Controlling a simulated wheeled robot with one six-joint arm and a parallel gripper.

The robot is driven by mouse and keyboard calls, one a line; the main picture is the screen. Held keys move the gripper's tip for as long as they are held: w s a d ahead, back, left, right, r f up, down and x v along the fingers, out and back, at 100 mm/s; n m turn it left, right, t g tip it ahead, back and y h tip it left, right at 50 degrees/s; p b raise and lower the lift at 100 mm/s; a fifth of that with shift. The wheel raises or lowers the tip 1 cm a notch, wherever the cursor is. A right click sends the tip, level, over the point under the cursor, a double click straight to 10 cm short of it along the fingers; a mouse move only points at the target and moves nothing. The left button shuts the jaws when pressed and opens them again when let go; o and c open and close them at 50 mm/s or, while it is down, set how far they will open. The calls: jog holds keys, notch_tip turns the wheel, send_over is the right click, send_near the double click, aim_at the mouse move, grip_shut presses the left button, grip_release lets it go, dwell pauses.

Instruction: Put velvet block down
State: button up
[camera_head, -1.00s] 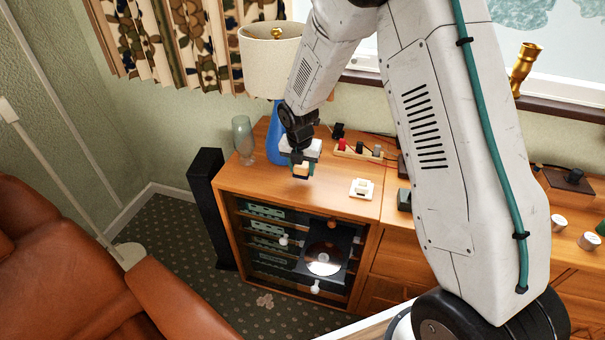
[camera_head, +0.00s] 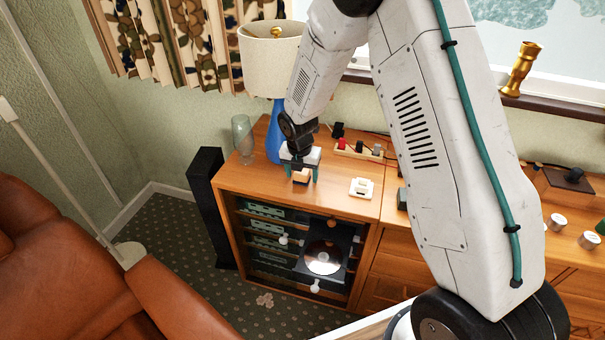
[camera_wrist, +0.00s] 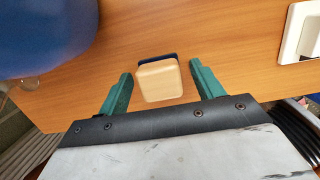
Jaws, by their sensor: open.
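The block (camera_wrist: 160,82) shows a pale wood-coloured face with a dark blue edge behind it, in the wrist view. It lies between the two green fingers of my gripper (camera_wrist: 160,88), with a gap on each side. In the head view the block (camera_head: 299,176) is small, at my gripper (camera_head: 300,172) over the left part of the wooden cabinet top (camera_head: 240,180). My gripper is open and does not grip the block. The block appears to rest on the wood, though its underside is hidden.
A blue lamp (camera_head: 274,140) and a glass vase (camera_head: 242,138) stand to the left and behind. A white switch plate (camera_head: 361,188) lies to the right. A wooden holder (camera_head: 358,149) with coloured pieces stands behind. Bare wood lies in front of the block.

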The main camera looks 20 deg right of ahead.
aim_at(300, 176)
notch_tip(300, 176, up, 12)
jog(key=s+a, duration=0.1)
jog(key=shift+s, duration=0.3)
jog(key=s+d+r+m, duration=0.3)
jog(key=s+r+m, duration=1)
jog(key=s+r, duration=0.2)
jog(key=s+r+m, duration=0.2)
jog(key=s+m, duration=0.6)
jog(key=s, duration=0.2)
jog(key=s+d+r+m+y, duration=0.1)
jog(key=s+r+m, duration=0.1)
jog(key=s+m, duration=0.5)
jog(key=s, duration=0.4)
jog(key=shift+s+d+r+m, duration=0.15)
jog(key=shift+s+m, duration=0.15)
jog(key=shift+m, duration=0.1)
jog(key=shift+w, duration=0.1)
